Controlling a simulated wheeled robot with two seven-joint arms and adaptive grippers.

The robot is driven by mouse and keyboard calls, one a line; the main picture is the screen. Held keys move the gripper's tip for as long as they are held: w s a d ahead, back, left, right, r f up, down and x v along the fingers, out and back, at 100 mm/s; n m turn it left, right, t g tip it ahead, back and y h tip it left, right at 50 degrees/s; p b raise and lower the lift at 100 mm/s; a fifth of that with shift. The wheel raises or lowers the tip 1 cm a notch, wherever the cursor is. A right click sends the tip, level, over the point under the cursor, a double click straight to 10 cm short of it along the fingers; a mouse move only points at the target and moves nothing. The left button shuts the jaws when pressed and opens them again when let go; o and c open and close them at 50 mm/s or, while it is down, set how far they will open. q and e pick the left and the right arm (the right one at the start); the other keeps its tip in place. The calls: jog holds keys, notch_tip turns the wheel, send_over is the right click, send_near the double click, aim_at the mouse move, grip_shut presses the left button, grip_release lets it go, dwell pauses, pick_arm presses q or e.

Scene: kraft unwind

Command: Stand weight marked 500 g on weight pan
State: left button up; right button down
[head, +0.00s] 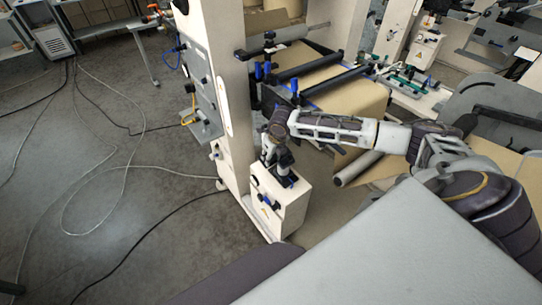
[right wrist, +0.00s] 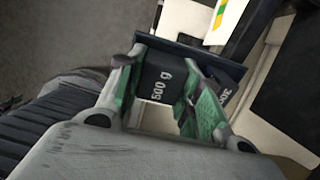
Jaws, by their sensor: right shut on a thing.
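The weight marked 500 g (right wrist: 157,83) is a dark block with pale lettering in the right wrist view. My right gripper (right wrist: 152,92) is shut on it, with a green-padded finger on each side. In the head view my right gripper (head: 279,160) is low over the top of a white cabinet, and the weight cannot be made out there. A dark blue tray edge (right wrist: 185,47) shows just beyond the weight. Whether the weight touches the tray is unclear. I cannot tell for certain which thing is the weight pan. My left gripper is out of view.
Another dark marked block (right wrist: 226,88) is partly hidden beside the right finger. The white cabinet (head: 280,205) stands against the machine's tall white frame (head: 222,70). Rollers with a brown paper web (head: 345,95) lie behind my right arm. Cables cross the open floor at left.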

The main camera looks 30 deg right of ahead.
jog(key=c, duration=0.9)
grip_release()
jog(key=v, duration=1.2)
jog(key=shift+f, duration=0.1)
